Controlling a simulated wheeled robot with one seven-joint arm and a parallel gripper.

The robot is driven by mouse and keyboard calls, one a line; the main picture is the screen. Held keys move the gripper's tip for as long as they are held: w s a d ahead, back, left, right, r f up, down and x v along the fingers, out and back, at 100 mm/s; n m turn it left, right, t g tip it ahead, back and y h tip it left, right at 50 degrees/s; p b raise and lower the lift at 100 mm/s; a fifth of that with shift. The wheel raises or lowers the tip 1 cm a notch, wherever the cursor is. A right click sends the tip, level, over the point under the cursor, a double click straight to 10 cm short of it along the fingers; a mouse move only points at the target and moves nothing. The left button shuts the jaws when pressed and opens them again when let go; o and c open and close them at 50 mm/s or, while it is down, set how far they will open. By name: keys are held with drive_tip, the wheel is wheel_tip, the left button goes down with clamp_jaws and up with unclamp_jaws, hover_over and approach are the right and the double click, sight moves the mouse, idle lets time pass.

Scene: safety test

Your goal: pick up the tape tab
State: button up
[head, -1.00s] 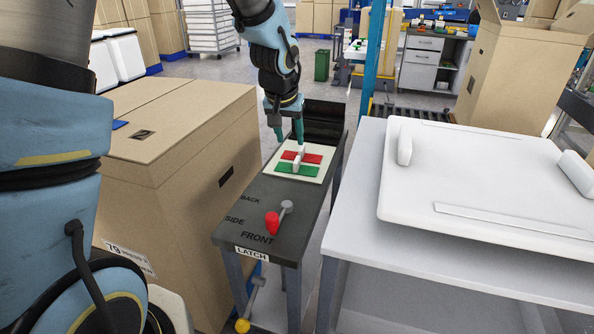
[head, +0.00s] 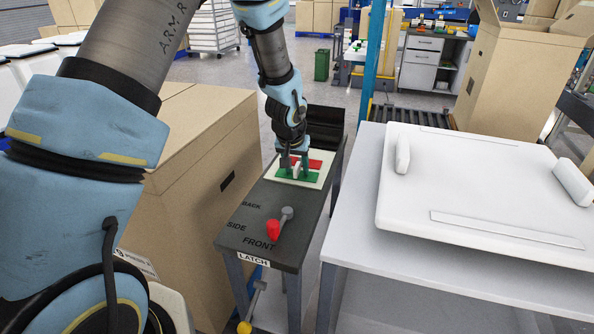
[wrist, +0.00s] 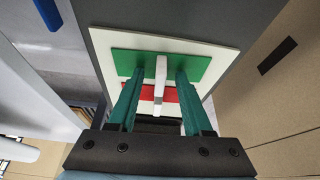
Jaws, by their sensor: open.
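The tape tab is most likely the small white upright piece (wrist: 160,82) in the wrist view, standing over a white plate (wrist: 100,45) with a green strip (wrist: 130,63) and a red strip (wrist: 146,95). My gripper (wrist: 158,76) is open, with one teal finger on each side of the white piece and a gap to each. In the head view my gripper (head: 294,170) is low over the same plate (head: 318,183), and the white piece (head: 296,169) shows between its fingers. Whether the fingers touch the plate cannot be told.
The plate lies on a dark narrow bench (head: 262,205) with a red-knobbed latch lever (head: 275,228) nearer the front. A black bin (head: 325,122) stands behind. A large cardboard box (head: 190,170) is left, and a white table (head: 350,225) with a white panel (head: 470,185) is right.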

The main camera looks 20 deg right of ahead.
clamp_jaws()
idle(0.4)
